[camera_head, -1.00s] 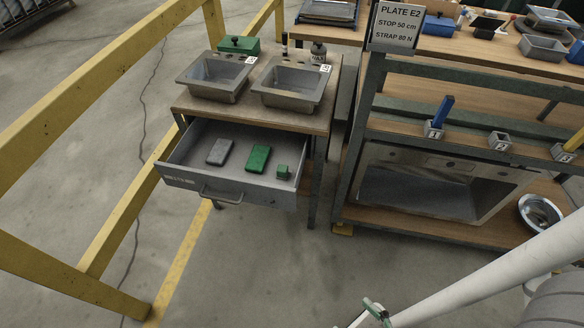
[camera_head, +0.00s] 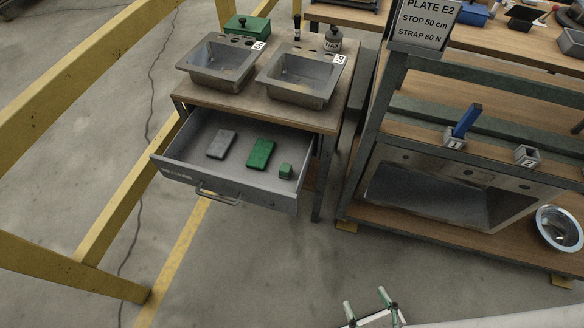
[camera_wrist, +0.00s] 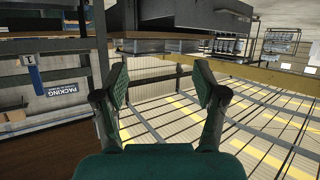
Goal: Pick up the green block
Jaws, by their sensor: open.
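A small green block (camera_head: 286,171) sits in the open drawer (camera_head: 228,190), near its right front corner. Beside it on the left lies a larger flat green piece (camera_head: 260,154), and left of that a flat grey piece (camera_head: 221,144). My gripper (camera_head: 366,301) is at the bottom of the head view, low in front and to the right of the drawer, well apart from the block. Its two fingers are spread with nothing between them, as the wrist view (camera_wrist: 160,85) also shows. The block is not visible in the wrist view.
Two metal sinks (camera_head: 300,75) stand on the bench above the drawer. A yellow railing (camera_head: 90,60) is on the left. A shelf rack with an upright post (camera_head: 365,130) stands on the right. The floor before the drawer is clear.

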